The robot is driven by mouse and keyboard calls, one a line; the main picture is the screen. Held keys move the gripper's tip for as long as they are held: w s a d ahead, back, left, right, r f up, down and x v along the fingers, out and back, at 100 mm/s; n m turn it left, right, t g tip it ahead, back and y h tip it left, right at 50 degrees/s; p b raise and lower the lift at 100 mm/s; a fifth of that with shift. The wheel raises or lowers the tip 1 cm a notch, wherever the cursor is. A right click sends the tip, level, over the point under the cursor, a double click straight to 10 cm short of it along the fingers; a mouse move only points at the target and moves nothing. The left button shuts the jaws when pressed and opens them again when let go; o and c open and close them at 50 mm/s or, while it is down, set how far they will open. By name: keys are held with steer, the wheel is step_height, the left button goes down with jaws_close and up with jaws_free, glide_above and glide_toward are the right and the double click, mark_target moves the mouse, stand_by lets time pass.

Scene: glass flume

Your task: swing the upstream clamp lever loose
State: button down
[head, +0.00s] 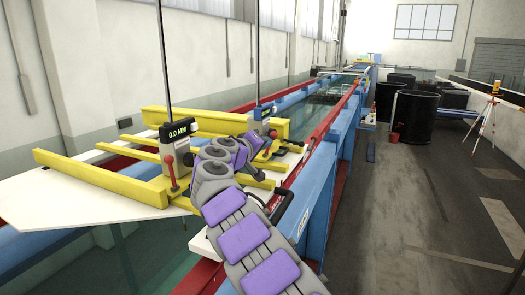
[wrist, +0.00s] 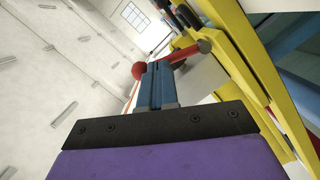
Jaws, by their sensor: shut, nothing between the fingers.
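In the wrist view, my gripper (wrist: 157,72) is shut and empty, its blue-grey fingers together. A clamp lever with a red ball knob (wrist: 138,70) lies just beyond the fingertips, its knob to their left and its bar running right to a round reddish pivot end (wrist: 204,47). I cannot tell whether the fingers touch it. In the head view, a red-knobbed lever (head: 272,134) shows at the far gauge (head: 265,112), near my arm's end. Another red-knobbed lever (head: 169,161) is on the near gauge, which reads 0.0 MM (head: 178,131). My fingertips are not clear there.
Yellow carriage beams (head: 100,178) and a white board (head: 60,205) span the flume between blue and red rails (head: 318,185). Thin vertical rods rise from both gauges. Black tanks (head: 414,116) and an orange tripod (head: 488,112) stand right; the floor aisle is mostly clear.

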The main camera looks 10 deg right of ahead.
steer(key=shift+s+d+f+m+b, duration=0.3)
steer(key=shift+m+b, duration=0.5)
steer(key=shift+b, duration=0.65)
steer(key=shift+s+d+f+m+y+b, duration=0.2)
steer(key=shift+m+b, duration=0.3)
steer(key=shift+b, duration=0.45)
steer(key=shift+s+d+m+y+b, duration=0.1)
steer(key=shift+d+m+y+b, duration=0.3)
steer(key=shift+b, duration=0.55)
stand_by(1.1)
